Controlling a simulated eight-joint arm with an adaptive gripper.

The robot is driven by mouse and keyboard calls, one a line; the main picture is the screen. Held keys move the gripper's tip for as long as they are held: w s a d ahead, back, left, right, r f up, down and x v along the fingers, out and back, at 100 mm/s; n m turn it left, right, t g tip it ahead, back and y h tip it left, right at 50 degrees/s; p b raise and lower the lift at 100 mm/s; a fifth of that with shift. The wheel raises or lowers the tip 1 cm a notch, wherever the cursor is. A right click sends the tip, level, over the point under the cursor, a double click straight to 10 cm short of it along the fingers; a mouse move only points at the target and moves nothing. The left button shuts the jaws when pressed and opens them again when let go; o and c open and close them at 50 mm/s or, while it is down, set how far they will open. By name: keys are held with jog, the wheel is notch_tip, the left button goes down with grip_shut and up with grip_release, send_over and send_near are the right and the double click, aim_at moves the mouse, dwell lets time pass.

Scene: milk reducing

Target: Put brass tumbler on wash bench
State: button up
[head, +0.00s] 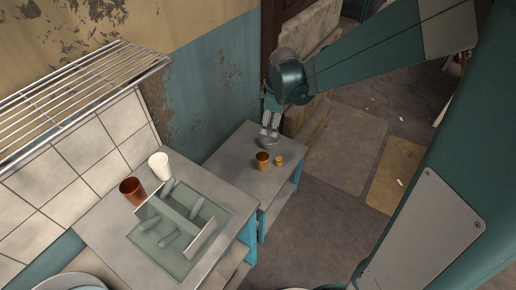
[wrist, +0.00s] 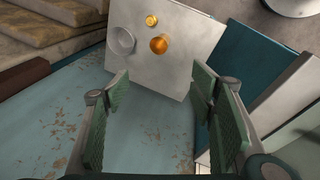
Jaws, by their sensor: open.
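The brass tumbler (head: 262,161) stands upright on a small grey table (head: 236,158); it also shows in the wrist view (wrist: 159,44), at the far side of the gap between my fingers. My gripper (head: 269,130) is open and empty, above the back of the small table near a grey metal cup (head: 267,143). In the wrist view my green-padded fingers (wrist: 160,92) are wide apart, with nothing between them. A grey bench (head: 105,222) at the left, with a sunken tray, appears to be the wash bench.
A small yellow brass piece (head: 278,161) stands beside the tumbler. The left bench holds a copper-coloured cup (head: 131,191), a white cup (head: 160,165) and a divided rack (head: 178,221). A wire shelf (head: 80,88) hangs above it. The small table's front part is bare.

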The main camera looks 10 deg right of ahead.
jog(key=w+f+n+g, duration=0.1)
jog(key=w+f+n, duration=0.25)
jog(key=f, duration=0.45)
jog(key=w+f+n+g, duration=0.1)
jog(key=w+f+n, duration=0.1)
jog(key=w+f, duration=0.45)
jog(key=n+g, duration=0.1)
jog(key=n, duration=0.3)
send_over(262, 157)
jog(key=s, duration=0.3)
jog(key=f, duration=1.7)
jog(key=shift+w+a+f, duration=0.1)
jog(key=shift+a+f, duration=0.15)
jog(key=shift+f, duration=0.3)
jog(key=shift+f+b, duration=0.3)
jog(key=shift+f, duration=1)
jog(key=shift+f, duration=0.15)
jog(key=shift+f+b, duration=0.85)
jog(key=shift+f, duration=1.6)
jog(key=shift+c, duration=0.5)
jog(key=c, duration=1)
